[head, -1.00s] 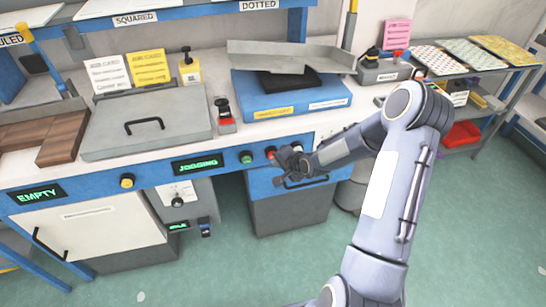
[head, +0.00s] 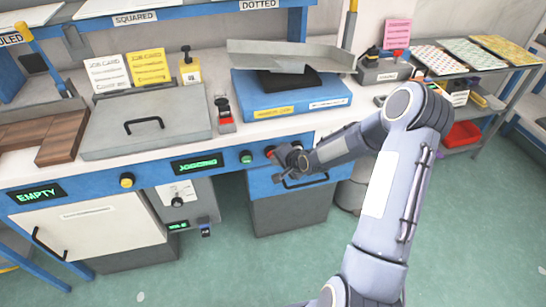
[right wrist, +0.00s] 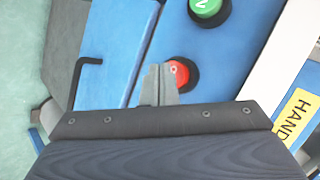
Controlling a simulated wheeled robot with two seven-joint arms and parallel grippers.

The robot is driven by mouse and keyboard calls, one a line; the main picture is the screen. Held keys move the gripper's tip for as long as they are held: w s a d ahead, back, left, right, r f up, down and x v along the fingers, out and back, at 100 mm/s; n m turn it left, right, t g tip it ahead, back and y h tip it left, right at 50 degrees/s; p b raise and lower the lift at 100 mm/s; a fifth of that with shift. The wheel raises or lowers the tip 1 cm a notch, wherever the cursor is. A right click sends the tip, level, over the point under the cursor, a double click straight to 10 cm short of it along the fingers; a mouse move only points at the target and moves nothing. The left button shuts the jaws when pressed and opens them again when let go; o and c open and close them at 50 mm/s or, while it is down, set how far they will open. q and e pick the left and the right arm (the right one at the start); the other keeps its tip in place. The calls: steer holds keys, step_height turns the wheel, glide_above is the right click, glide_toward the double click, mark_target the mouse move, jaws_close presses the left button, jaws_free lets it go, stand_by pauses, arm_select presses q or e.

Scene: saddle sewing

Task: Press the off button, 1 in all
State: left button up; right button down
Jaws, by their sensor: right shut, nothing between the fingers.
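The off button appears to be the red button (head: 269,152) on the blue front panel of the bench, partly hidden by my gripper in the head view. In the right wrist view the red button (right wrist: 183,72) sits in a black collar, its left side covered by my fingertips. My right gripper (head: 284,158) is shut and empty, its tips (right wrist: 160,80) in front of or against the button. I cannot tell whether they touch. The panel display (head: 198,163) reads "JOGGING" in green. My left gripper is not in view.
A green button (head: 246,157) sits left of the red one; it also shows in the right wrist view (right wrist: 206,6). A black drawer handle (head: 301,181) is just below my gripper. A yellow button (head: 127,181) is farther left. A blue box (head: 290,98) stands on the bench above.

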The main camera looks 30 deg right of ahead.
steer(key=shift+w+d, duration=0.1)
steer(key=shift+w, duration=0.45)
stand_by(0.7)
steer(key=shift+s, duration=0.1)
steer(key=shift+s+a, duration=0.25)
steer(key=shift+s, duration=0.6)
steer(key=shift+s+a+b, duration=0.15)
steer(key=shift+s+a, duration=0.05)
steer(key=shift+s, duration=0.6)
steer(key=shift+s+a+b, duration=0.15)
steer(key=shift+s+b, duration=0.05)
steer(key=shift+s, duration=0.65)
steer(key=shift+s+a+b, duration=0.15)
steer(key=shift+s+a, duration=0.05)
steer(key=shift+s, duration=0.6)
steer(key=s+a+r+n+g+p, duration=0.1)
steer(key=s+a+r+n+g, duration=0.2)
steer(key=s+r, duration=0.6)
steer(key=s+a+r+n+p, duration=0.2)
steer(key=s+a+r+n, duration=0.25)
steer(key=s+r, duration=0.5)
steer(key=s+a+r+n+g+y, duration=0.1)
steer(key=s+a+r+n, duration=0.3)
steer(key=s, duration=0.4)
steer(key=shift+s+r+n+y+p, duration=0.25)
steer(key=shift+n+y+p, duration=0.1)
steer(key=shift+y, duration=0.25)
